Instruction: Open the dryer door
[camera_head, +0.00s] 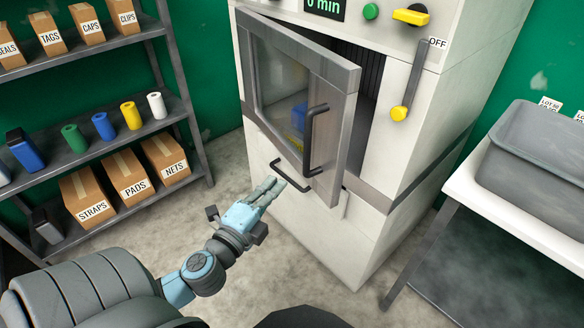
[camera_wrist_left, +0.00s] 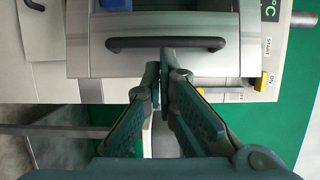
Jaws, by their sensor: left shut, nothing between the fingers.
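The dryer door (camera_head: 335,80) is a grey framed panel with a glass window, and it stands partly open. A dark gap shows between its right edge and the white dryer body (camera_head: 399,155). A black bar handle (camera_head: 309,140) is on the door's front near its free edge. The handle also shows in the left wrist view (camera_wrist_left: 165,43). My left gripper (camera_head: 272,186) is shut and empty, in front of and below the door handle. In the left wrist view its fingertips (camera_wrist_left: 164,66) are close below the handle in the picture. I cannot tell whether they touch the door. My right gripper is not in view.
A second black handle (camera_head: 291,178) is on the lower panel. A lever with a yellow knob (camera_head: 399,113) hangs right of the door. A shelf rack (camera_head: 110,119) with boxes and rolls stands left. A table with a grey tub (camera_head: 535,150) stands right.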

